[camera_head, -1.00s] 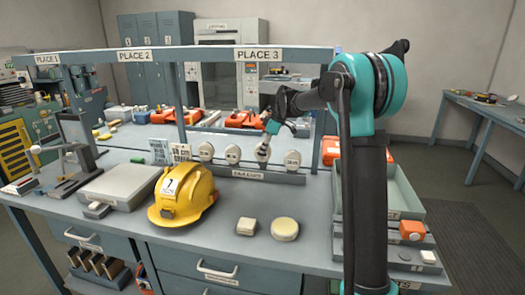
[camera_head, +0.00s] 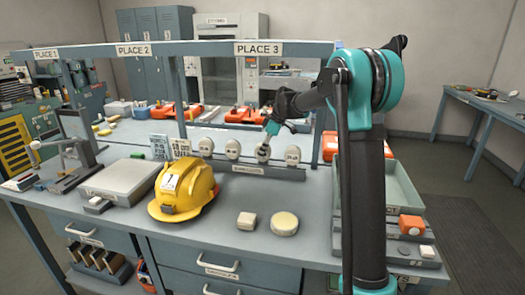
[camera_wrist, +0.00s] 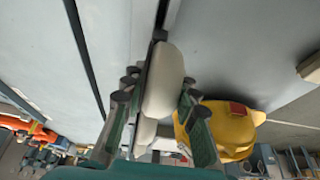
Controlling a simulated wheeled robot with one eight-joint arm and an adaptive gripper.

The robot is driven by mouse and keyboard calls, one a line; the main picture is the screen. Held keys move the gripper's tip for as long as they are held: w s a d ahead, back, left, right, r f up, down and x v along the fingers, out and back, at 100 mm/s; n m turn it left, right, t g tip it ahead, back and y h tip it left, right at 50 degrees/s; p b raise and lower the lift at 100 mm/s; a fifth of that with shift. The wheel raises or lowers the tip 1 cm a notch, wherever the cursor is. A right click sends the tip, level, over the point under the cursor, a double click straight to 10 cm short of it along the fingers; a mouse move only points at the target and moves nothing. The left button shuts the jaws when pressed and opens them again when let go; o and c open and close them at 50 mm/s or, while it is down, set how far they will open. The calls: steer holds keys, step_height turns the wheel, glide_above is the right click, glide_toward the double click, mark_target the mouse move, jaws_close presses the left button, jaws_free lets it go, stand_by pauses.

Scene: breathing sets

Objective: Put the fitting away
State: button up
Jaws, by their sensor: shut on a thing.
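A row of pale rounded pieces stands upright on a labelled rack (camera_head: 262,171) at the back of the bench. My gripper (camera_head: 264,144) reaches down to the third piece from the left, a pale rounded fitting (camera_head: 263,154), and is shut on it. In the wrist view the fitting (camera_wrist: 164,80) lies between the fingers of my gripper (camera_wrist: 157,100), close against the dark edge of the rack. The fitting appears to be still at its spot on the rack. Its lower part is hard to make out.
A green-grey tray (camera_head: 402,180) is at the right. A shelf beam with place labels (camera_head: 150,48) crosses above.

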steer(key=o, duration=1.2)
steer(key=shift+c, duration=0.2)
steer(key=v, duration=1.2)
steer(key=shift+f, duration=0.1)
